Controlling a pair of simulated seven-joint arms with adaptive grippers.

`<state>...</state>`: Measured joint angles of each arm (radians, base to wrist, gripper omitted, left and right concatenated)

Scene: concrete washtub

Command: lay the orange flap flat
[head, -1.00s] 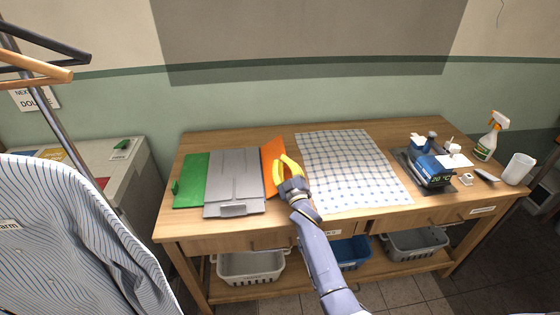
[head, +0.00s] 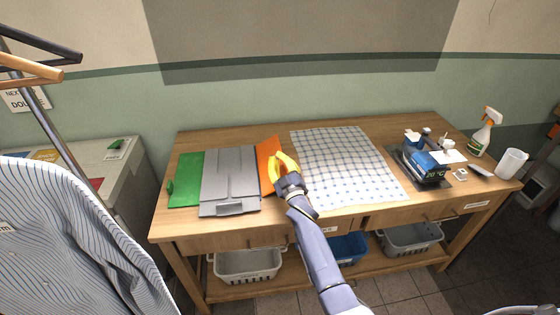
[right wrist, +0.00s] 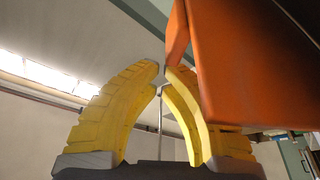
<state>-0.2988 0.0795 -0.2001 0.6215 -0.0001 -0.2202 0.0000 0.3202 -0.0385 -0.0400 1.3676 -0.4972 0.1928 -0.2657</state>
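The folding board lies at the left of the table, with a green flap (head: 187,180) and a grey middle panel (head: 230,178) lying flat. The orange flap (head: 266,158) at its right side stands tilted up. My right gripper (head: 286,160) is at the flap's right side and hides part of it. In the right wrist view, the yellow fingers (right wrist: 161,75) are brought together at the tips. The orange flap (right wrist: 255,70) is outside the right finger, very near or touching it, and not between the fingers. My left gripper is not in view.
A checked cloth (head: 345,165) lies right of the flap. A blue device with a display (head: 425,165), a spray bottle (head: 483,132) and a white cup (head: 511,163) stand farther right. A striped shirt (head: 70,240) hangs at the left front. Baskets sit on the lower shelf.

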